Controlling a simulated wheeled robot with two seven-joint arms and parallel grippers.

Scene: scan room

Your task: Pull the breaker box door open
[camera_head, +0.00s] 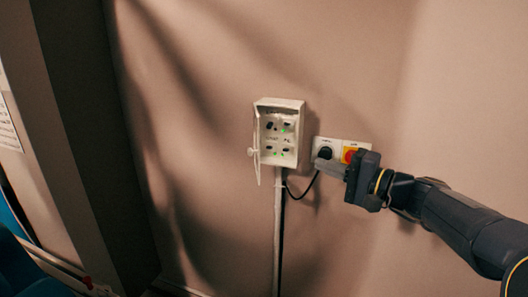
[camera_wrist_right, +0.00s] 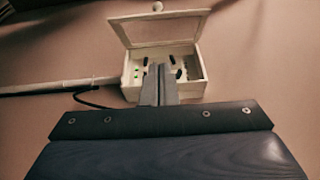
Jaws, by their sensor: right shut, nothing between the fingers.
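The white breaker box (camera_head: 281,103) is fixed to the wall in the middle of the head view. Its framed door (camera_head: 256,140) stands open, swung out from the box's left side, with a round knob (camera_head: 250,152). Dark switches and green lights show inside. In the right wrist view the box (camera_wrist_right: 192,88) has its open door (camera_wrist_right: 128,28) at the top. My right gripper (camera_head: 322,167) is shut and empty, to the right of the box and below its top. Its closed fingers (camera_wrist_right: 158,72) overlap the box in the wrist view; contact cannot be told. My left gripper is out of view.
A white socket panel with a black plug (camera_head: 325,153) and a red-and-yellow switch (camera_head: 349,155) sits right of the box, partly behind my gripper. A black cable (camera_head: 304,190) and a pale conduit (camera_head: 278,235) run below. The wall left of the door is clear.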

